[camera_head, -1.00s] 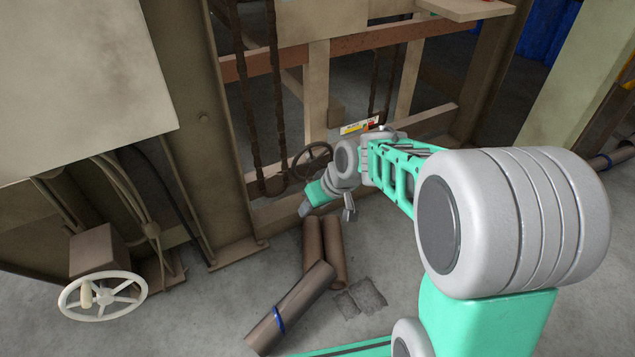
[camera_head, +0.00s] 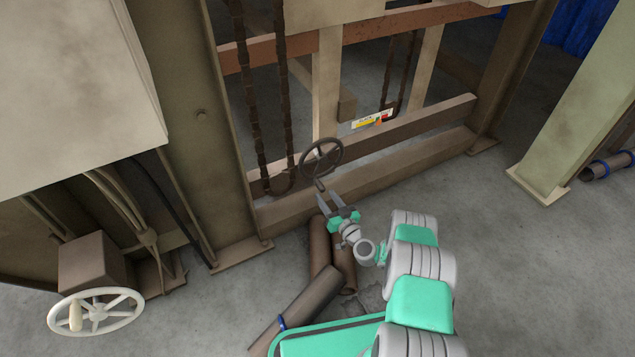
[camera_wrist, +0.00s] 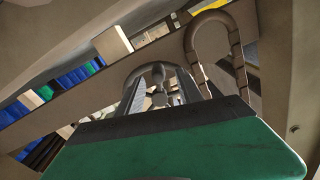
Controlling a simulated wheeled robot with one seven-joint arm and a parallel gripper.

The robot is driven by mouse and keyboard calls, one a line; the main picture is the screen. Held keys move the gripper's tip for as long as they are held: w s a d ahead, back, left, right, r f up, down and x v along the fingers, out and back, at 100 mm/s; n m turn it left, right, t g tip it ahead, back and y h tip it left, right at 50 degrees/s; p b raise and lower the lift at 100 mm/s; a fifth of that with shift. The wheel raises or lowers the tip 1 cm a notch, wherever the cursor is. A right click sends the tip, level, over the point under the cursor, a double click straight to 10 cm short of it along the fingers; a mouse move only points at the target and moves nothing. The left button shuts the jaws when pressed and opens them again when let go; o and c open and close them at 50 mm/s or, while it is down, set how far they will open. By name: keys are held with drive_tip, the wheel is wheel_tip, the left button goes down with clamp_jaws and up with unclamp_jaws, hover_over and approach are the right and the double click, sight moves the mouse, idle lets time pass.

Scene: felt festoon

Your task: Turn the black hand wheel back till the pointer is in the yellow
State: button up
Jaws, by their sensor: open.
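The black hand wheel (camera_head: 320,160) stands upright in front of a low beam, left of the gauge. The gauge (camera_head: 372,119) is a small white plate with yellow and red patches. A small orange mark shows near its red end, but I cannot tell surely where the pointer stands. My gripper (camera_head: 328,197) is open and empty, just below and in front of the wheel, its fingers pointing up toward it. In the wrist view the wheel (camera_wrist: 158,72) shows beyond and between the two fingers (camera_wrist: 158,92). Contact with it cannot be made out.
A white hand wheel (camera_head: 97,312) is at lower left. A hanging chain loop (camera_head: 283,150) is just left of the black wheel. Brown pipes (camera_head: 305,298) lie on the floor under my gripper. A steel post (camera_head: 190,130) stands left; open floor (camera_head: 540,270) lies right.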

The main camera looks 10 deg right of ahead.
sight(319, 185)
drive_tip(key=b+x, duration=0.1)
drive_tip(key=x, duration=0.2)
drive_tip(key=b+x, duration=0.1)
drive_tip(key=x, duration=0.2)
drive_tip(key=shift+d+f+b, duration=0.1)
drive_tip(key=shift+d+b, duration=0.15)
drive_tip(key=shift+b, duration=0.1)
drive_tip(key=shift+w+a, duration=0.1)
drive_tip(key=shift+w, duration=0.35)
clamp_jaws()
idle(0.5)
